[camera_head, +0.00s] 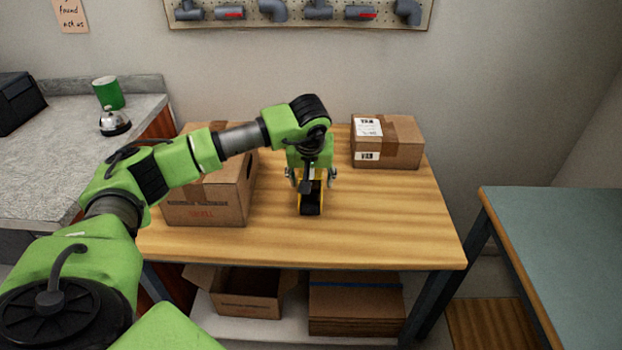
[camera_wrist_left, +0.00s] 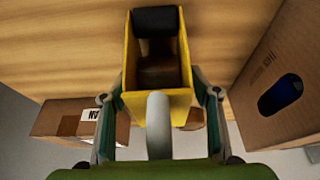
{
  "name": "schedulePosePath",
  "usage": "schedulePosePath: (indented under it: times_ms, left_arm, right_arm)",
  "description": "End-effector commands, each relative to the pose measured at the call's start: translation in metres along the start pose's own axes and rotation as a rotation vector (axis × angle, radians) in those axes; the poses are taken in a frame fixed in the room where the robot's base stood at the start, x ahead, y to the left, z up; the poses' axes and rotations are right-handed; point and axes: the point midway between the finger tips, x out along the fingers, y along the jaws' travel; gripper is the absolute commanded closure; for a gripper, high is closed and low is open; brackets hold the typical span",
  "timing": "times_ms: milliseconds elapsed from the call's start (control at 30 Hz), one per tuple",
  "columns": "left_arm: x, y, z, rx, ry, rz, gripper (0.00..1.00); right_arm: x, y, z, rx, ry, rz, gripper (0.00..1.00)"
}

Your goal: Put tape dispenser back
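The tape dispenser (camera_head: 311,205) is yellow and black and is at the middle of the wooden table, below my left gripper. It also shows in the left wrist view (camera_wrist_left: 185,50), with its open top and a black part at its far end. My left gripper (camera_head: 311,184) points down over it. Its two fingers (camera_wrist_left: 160,92) stand on either side of the yellow body, very close to its walls. I cannot tell whether they press on it, or whether the dispenser rests on the table. My right gripper is in neither view.
On the wooden table (camera_head: 390,220), a large cardboard box (camera_head: 208,204) stands left of the gripper and a smaller labelled box (camera_head: 400,155) at the back right. The table's front right is clear. A grey-green table (camera_head: 570,240) stands at right.

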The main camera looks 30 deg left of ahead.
Motion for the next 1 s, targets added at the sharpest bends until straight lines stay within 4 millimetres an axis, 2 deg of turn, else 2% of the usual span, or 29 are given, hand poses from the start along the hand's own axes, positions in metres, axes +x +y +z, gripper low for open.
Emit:
schedulePosePath:
  times_ms: [200,333,700,833,1000]
  left_arm:
    - [-0.002,0.0,-0.001,0.0,0.0,0.0,0.43]
    - [-0.013,0.0,-0.003,0.0,0.001,0.001,0.43]
    - [-0.086,0.0,-0.004,0.0,0.001,0.001,0.43]
    - [-0.106,0.0,-0.004,0.001,0.001,0.001,0.43]
    - [-0.12,0.0,-0.002,0.001,0.001,0.001,0.43]
  right_arm:
    - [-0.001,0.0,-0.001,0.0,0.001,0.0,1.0]
    - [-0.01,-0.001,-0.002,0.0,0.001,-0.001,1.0]
    - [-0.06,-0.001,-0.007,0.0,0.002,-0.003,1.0]
    - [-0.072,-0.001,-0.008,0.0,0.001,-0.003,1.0]
    - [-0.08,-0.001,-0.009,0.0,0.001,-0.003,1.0]
